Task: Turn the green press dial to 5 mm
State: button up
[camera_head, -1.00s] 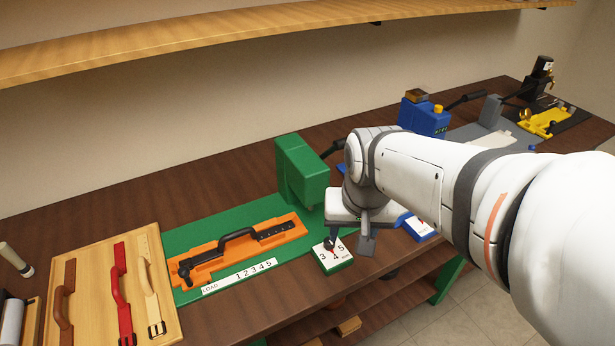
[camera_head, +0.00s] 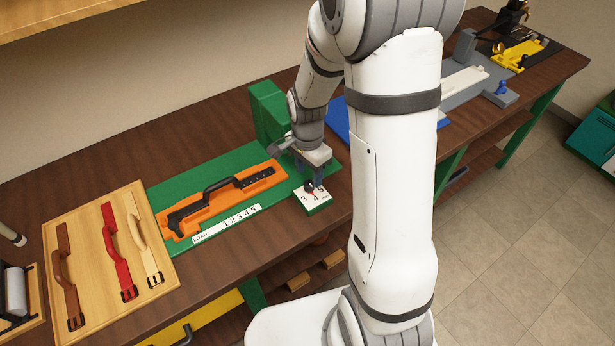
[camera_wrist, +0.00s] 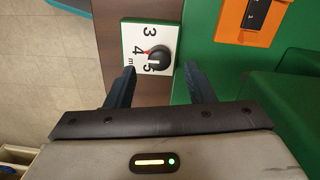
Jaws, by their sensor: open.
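The green press (camera_head: 268,112) stands behind its green base. At the base's front right corner is its dial plate (camera_head: 316,203), white on green and marked 3, 4, 5. The plate also shows in the wrist view (camera_wrist: 127,36). Its round black knob (camera_wrist: 160,57) has a red pointer toward the 4. My gripper (camera_wrist: 160,72) is open and empty, its fingers pointing at the dial from above. The knob lies between the lines of the two fingers, just past their tips. In the head view my gripper (camera_head: 310,178) partly hides the knob; contact cannot be told.
An orange fixture (camera_head: 262,178) holding a dark strap with a handle lies left of the dial. A wooden board (camera_head: 90,297) with several straps is farther left. A blue station (camera_head: 338,118) stands to the right, partly behind my arm. The bench edge runs just in front of the dial.

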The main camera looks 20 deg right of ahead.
aim_at(309, 183)
jog(key=shift+s+f, duration=0.1)
jog(key=shift+f, duration=1.75)
jog(key=shift+c, duration=0.6)
jog(key=c, duration=0.9)
